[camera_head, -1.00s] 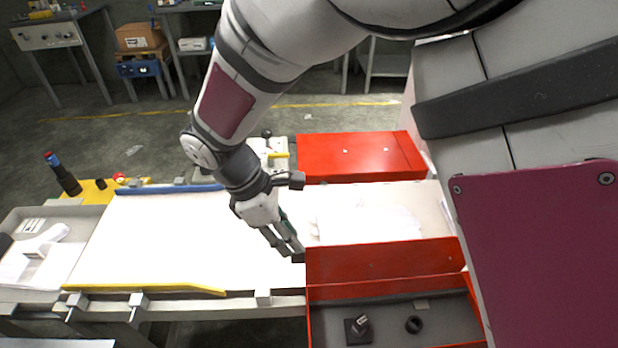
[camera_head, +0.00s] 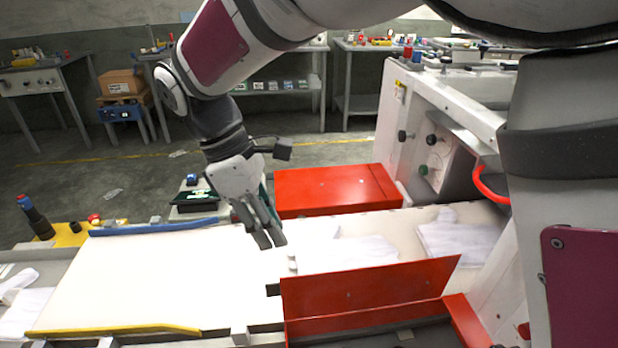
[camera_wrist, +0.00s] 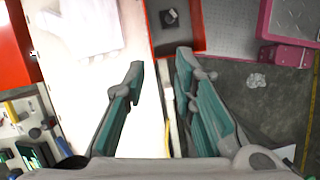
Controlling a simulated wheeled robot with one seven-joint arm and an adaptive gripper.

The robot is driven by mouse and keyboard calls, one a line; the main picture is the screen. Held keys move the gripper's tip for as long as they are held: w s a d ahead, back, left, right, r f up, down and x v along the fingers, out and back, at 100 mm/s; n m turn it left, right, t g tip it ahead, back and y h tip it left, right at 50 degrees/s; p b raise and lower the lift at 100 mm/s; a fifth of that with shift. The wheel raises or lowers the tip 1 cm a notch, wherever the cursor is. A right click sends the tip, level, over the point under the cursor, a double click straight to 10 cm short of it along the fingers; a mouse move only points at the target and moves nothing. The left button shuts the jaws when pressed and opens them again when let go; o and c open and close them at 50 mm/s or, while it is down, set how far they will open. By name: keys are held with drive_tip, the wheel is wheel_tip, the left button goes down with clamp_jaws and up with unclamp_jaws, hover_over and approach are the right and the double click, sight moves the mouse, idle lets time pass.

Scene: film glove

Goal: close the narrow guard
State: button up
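Two red guards flank the white conveyor belt (camera_head: 170,270). The near red guard (camera_head: 365,285) stands raised and tilted along the belt's near edge, above a grey-floored red tray. The far red guard (camera_head: 335,186) lies flat behind the belt. I cannot tell for certain which is the narrow one. My gripper (camera_head: 267,240) hangs over the belt, just left of and behind the near guard's left end, apart from it. In the wrist view my gripper (camera_wrist: 160,62) shows two teal-sided fingers apart with nothing between them. White gloves (camera_head: 350,255) lie on the belt.
A white machine (camera_head: 440,120) with knobs and a red curved handle (camera_head: 490,185) stands at the right. A blue rail (camera_head: 155,227) and a yellow rail (camera_head: 115,330) edge the belt. The belt's left half is clear. Workbenches stand far back.

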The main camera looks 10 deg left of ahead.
drive_tip(key=shift+s+d+r, duration=0.1)
drive_tip(key=shift+d+r, duration=0.2)
drive_tip(key=shift+d, duration=0.35)
drive_tip(key=shift+c, duration=0.6)
drive_tip(key=shift+d+m, duration=0.15)
drive_tip(key=shift+m, duration=0.15)
drive_tip(key=c, duration=0.4)
drive_tip(key=w+d+m, duration=0.2)
drive_tip(key=w, duration=0.1)
drive_tip(key=w+d+f+m+g+y+p, duration=0.1)
drive_tip(key=w+d+m, duration=0.5)
drive_tip(key=shift+f+g+y+p, duration=0.2)
drive_tip(key=shift+g+y+p, duration=0.1)
clamp_jaws()
drive_tip(key=w+d+f+m+y+p, duration=0.1)
drive_tip(key=w+d+f+m+y, duration=0.1)
drive_tip(key=w+d+m, duration=0.65)
drive_tip(key=s+d+f+n+p, duration=0.1)
drive_tip(key=s+d+f+p, duration=0.1)
drive_tip(key=s+f, duration=0.6)
drive_tip(key=shift+s+d+f+g+p, duration=0.15)
drive_tip(key=shift+d+f+g+p, duration=0.2)
drive_tip(key=shift+f, duration=0.3)
